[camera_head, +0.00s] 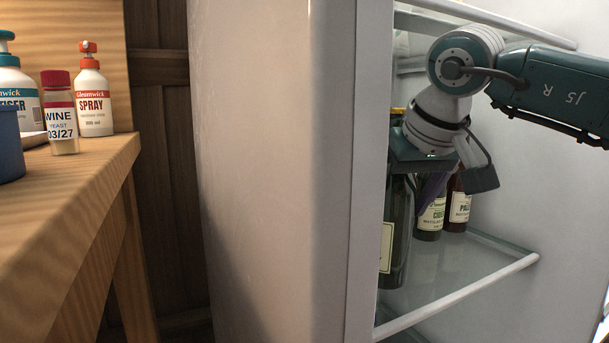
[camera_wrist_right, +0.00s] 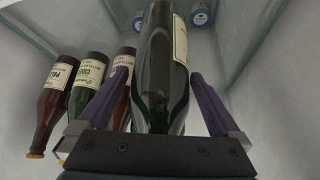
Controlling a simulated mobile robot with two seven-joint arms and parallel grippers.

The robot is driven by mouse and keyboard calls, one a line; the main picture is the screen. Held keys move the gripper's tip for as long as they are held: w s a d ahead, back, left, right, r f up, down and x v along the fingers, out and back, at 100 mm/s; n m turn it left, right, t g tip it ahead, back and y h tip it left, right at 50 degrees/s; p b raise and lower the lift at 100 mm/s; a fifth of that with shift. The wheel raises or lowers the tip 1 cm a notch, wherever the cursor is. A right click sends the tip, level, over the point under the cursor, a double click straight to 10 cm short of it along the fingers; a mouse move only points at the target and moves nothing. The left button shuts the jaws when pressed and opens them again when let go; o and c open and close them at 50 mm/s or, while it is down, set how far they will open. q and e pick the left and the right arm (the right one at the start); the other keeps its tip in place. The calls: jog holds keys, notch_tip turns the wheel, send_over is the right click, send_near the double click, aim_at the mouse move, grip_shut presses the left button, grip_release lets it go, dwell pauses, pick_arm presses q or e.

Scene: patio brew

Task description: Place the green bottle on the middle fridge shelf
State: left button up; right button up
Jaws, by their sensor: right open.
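A tall dark green bottle (camera_head: 397,235) with a pale label stands upright on a glass fridge shelf (camera_head: 480,262), near the door-side edge of the opening. My right gripper (camera_head: 425,185) reaches into the fridge from the right at this bottle. In the right wrist view the green bottle (camera_wrist_right: 160,85) lies between the two purple fingers of the open right gripper (camera_wrist_right: 160,76). A gap shows beside the right finger; contact on the left side cannot be told. The fridge wall partly hides the bottle in the head view. My left gripper is out of view.
A smaller green bottle (camera_head: 431,215) and a brown bottle (camera_head: 460,208) stand behind on the same shelf. The right wrist view also shows another brown bottle (camera_wrist_right: 122,85) close by, and blue-lidded cans (camera_wrist_right: 200,14). A wooden table (camera_head: 70,190) holds a spray bottle (camera_head: 94,100) and yeast jar (camera_head: 59,115).

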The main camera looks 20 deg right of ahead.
jog(key=p+v, duration=0.3)
jog(key=v, duration=0.8)
